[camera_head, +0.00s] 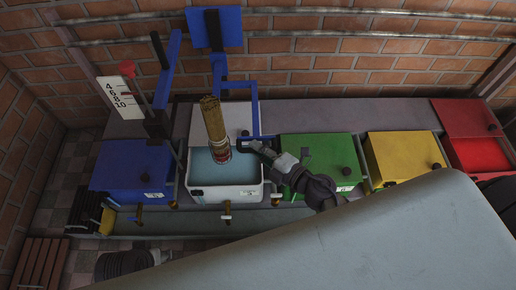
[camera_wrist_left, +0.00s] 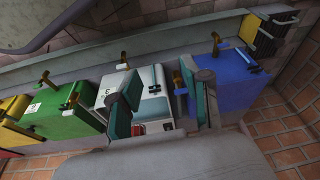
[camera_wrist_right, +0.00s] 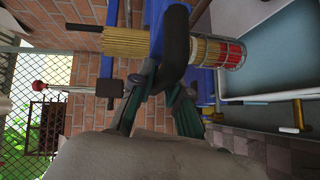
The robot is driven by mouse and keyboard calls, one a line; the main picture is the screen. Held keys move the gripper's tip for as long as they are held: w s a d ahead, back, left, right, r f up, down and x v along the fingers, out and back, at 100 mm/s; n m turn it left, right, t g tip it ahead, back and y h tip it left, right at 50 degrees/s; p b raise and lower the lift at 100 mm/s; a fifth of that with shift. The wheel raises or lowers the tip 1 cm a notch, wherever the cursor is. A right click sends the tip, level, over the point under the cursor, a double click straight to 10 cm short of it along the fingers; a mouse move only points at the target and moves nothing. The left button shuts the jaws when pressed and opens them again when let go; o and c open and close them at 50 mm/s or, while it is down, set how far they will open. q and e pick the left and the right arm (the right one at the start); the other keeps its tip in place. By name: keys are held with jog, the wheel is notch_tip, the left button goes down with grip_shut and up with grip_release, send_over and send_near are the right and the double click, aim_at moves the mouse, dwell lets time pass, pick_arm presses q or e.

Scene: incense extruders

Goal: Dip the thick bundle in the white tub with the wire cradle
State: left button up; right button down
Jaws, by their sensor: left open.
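The white tub (camera_head: 198,190) stands open in the row with pale blue liquid (camera_head: 235,172) in it. The thick bundle (camera_head: 212,118) of tan sticks stands slightly tilted over it. Its red-banded lower end is in the wire cradle (camera_head: 221,152), also clear in the right wrist view (camera_wrist_right: 234,54). I cannot tell whether that end touches the liquid. My right gripper (camera_head: 250,146) is at the tub's right side, shut on the black handle (camera_wrist_right: 173,50) of the blue lever frame (camera_head: 254,105). My left gripper (camera_wrist_left: 166,78) is open and empty, seen in its wrist view.
A blue tub (camera_head: 130,167) stands left of the white one; green (camera_head: 318,150), yellow (camera_head: 400,150) and red (camera_head: 465,118) tubs stand right. A numbered board (camera_head: 121,97) and red knob (camera_head: 126,68) rise behind the blue tub. Brass taps (camera_head: 226,212) stick out in front.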

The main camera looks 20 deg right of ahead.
dwell(0.4)
jog(key=shift+f, duration=0.2)
pick_arm(q)
jog(key=b+v, duration=0.3)
jog(key=v, duration=0.4)
jog(key=w+d+r+t+h+b, duration=0.1)
jog(key=w+d+r+t+b, duration=0.25)
jog(key=w+t, duration=0.35)
jog(key=w+d+r+t+h+b, duration=0.2)
jog(key=w+r+t, duration=0.2)
jog(key=w, duration=0.4)
notch_tip(320, 180, up, 17)
jog(key=s+d+m+t+h+b, duration=0.1)
jog(key=s+t+h+b, duration=0.1)
jog(key=t, duration=0.9)
jog(key=shift+s+d+h+b, duration=0.15)
jog(key=shift+s+h+b, duration=0.2)
jog(key=shift+h+b, duration=0.6)
pick_arm(e)
notch_tip(320, 180, down, 16)
jog(key=shift+r, duration=0.25)
